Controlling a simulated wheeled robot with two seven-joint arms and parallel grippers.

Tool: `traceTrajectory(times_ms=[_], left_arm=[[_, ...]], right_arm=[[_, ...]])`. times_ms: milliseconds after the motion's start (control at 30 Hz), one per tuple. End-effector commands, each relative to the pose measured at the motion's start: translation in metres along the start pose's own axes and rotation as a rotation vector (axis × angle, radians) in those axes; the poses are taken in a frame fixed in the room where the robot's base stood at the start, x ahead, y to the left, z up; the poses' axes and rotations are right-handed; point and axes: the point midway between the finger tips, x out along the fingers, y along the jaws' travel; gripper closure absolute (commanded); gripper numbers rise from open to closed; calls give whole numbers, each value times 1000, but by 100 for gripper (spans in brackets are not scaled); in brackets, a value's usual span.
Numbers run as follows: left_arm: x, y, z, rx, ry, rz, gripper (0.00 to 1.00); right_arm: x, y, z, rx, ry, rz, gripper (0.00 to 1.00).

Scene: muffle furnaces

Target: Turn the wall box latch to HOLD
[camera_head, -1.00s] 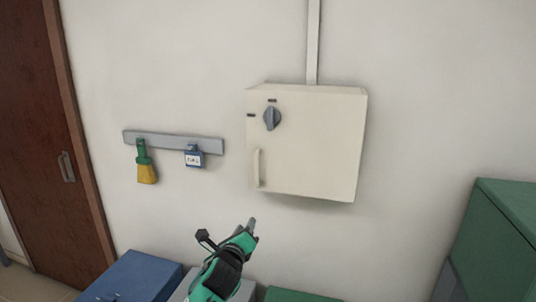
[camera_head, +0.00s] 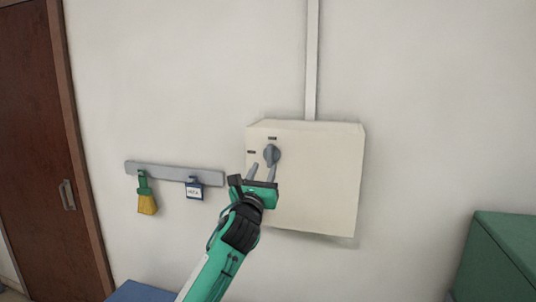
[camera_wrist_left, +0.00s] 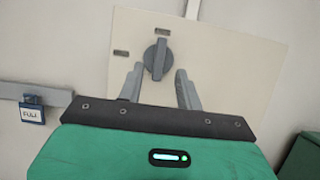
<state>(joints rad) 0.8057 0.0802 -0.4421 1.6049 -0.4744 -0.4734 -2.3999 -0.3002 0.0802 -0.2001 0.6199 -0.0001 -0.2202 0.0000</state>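The wall box (camera_head: 318,185) is a cream cabinet on the wall, with a grey rotary latch (camera_head: 271,154) at its upper left. In the left wrist view the latch (camera_wrist_left: 157,59) stands about upright, with small dark label plates above it and to its left. I cannot read the labels. My left gripper (camera_head: 262,172) is open and empty just below the latch. In the left wrist view its two fingers (camera_wrist_left: 158,82) point up at the latch, one toward each side. My right gripper is not in view.
A conduit (camera_head: 312,60) runs up from the box. A green cabinet (camera_head: 495,255) stands at lower right. The wall right of the box is clear.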

Motion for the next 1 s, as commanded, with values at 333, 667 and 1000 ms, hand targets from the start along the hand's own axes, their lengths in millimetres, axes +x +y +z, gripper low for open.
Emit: traceTrajectory(times_ms=[333,667,1000], left_arm=[[47,0,2,-2,0,1,65],[54,0,-1,-1,1,0,65],[53,0,-1,-1,1,0,100]], right_arm=[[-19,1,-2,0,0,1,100],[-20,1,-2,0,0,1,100],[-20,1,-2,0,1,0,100]])
